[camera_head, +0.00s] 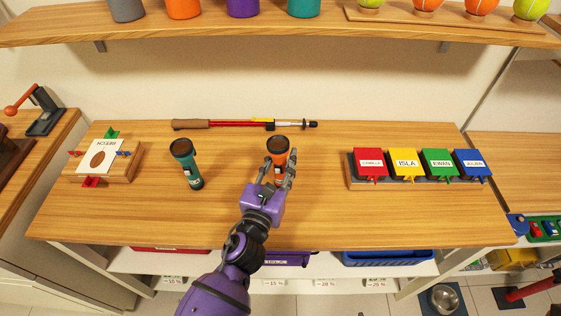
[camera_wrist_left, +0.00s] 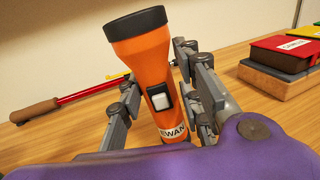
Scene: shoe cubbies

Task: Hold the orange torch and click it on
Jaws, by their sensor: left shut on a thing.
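The orange torch (camera_head: 279,158) stands upright on the wooden table, its black head on top. In the left wrist view the torch (camera_wrist_left: 147,68) shows a pale switch in a black surround and a label reading "EWAN". My left gripper (camera_head: 276,172) is around the torch's body, with grey fingers on both sides. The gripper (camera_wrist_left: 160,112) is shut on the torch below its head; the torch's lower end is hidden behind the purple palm. Whether the torch is lit cannot be told. My right gripper is not in view.
A teal torch (camera_head: 187,165) stands to the left. A red pole (camera_head: 240,124) lies behind. Four-coloured lidded boxes, including a red one (camera_head: 370,162), sit at the right. A card on a wooden block (camera_head: 101,158) is at the left. A shelf (camera_head: 280,36) hangs above.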

